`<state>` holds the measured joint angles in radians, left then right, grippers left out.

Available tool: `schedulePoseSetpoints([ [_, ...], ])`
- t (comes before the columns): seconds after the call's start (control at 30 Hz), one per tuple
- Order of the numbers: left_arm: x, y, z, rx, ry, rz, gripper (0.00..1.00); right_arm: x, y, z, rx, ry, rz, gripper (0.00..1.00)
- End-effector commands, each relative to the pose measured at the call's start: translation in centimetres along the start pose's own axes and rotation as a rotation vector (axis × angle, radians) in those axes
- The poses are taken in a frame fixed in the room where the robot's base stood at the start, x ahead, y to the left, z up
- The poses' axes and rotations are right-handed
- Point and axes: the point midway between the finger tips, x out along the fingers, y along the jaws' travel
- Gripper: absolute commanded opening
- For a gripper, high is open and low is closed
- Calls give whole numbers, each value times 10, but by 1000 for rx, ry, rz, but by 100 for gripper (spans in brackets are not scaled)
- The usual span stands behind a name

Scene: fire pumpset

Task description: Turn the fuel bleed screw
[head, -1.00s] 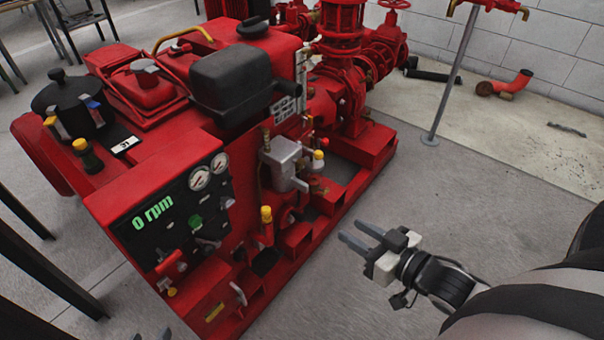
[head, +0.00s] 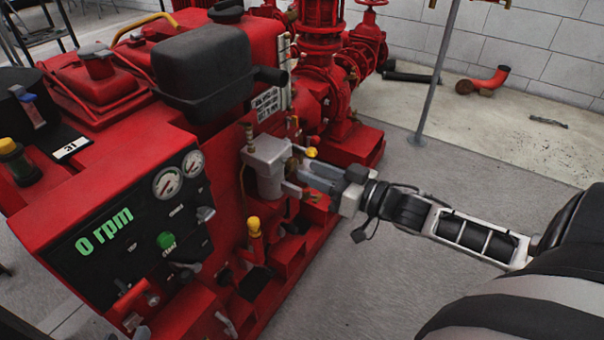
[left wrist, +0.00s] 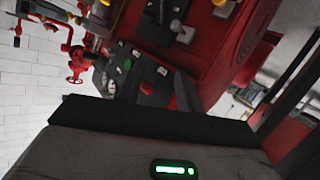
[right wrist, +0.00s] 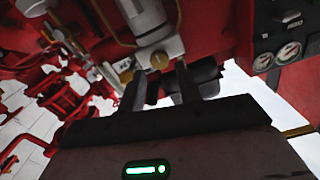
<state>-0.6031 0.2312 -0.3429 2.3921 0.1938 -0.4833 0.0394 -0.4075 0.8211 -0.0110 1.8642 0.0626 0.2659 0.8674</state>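A grey metal filter housing (head: 268,165) is fixed to the side of the red engine, with small brass fittings at its side. My right gripper (head: 312,178) reaches in from the right, its fingertips close to the housing. In the right wrist view the two fingers (right wrist: 160,82) are apart, with a brass fitting (right wrist: 158,60) showing between and just beyond their tips. I cannot tell if they touch it, or which fitting is the bleed screw. My left gripper (left wrist: 160,85) is outside the head view; its dark fingers appear apart and empty in its wrist view.
The control panel (head: 130,240) reads 0 rpm and has two gauges. A yellow-capped fitting (head: 254,225) stands in front of the housing. A black box-shaped part (head: 205,75) sits above.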

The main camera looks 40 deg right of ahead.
Motion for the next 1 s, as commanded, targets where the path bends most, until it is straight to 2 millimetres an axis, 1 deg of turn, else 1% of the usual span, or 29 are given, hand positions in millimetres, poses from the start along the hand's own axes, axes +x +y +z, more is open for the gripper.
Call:
schedulePoseSetpoints([
  [0.03,2,0,3,-13,7,5,36,10,1,1,-3,4,-2,34],
  [0.1,3,1,2,-26,14,12,36,19,0,1,-1,3,-1,34],
  [0.23,3,2,1,-40,22,21,36,30,0,0,0,2,-1,34],
  [0.43,3,4,-7,-49,43,29,36,36,0,0,0,-1,1,34],
  [0.63,3,4,-8,-50,46,29,36,36,0,0,0,-1,1,34],
  [0.73,3,4,-8,-51,45,28,36,35,0,0,0,-1,1,6],
  [0.77,3,4,-8,-51,45,28,36,35,0,0,0,-1,1,2],
  [1.0,3,4,-8,-47,41,26,36,35,0,-1,-9,-1,0,2],
])
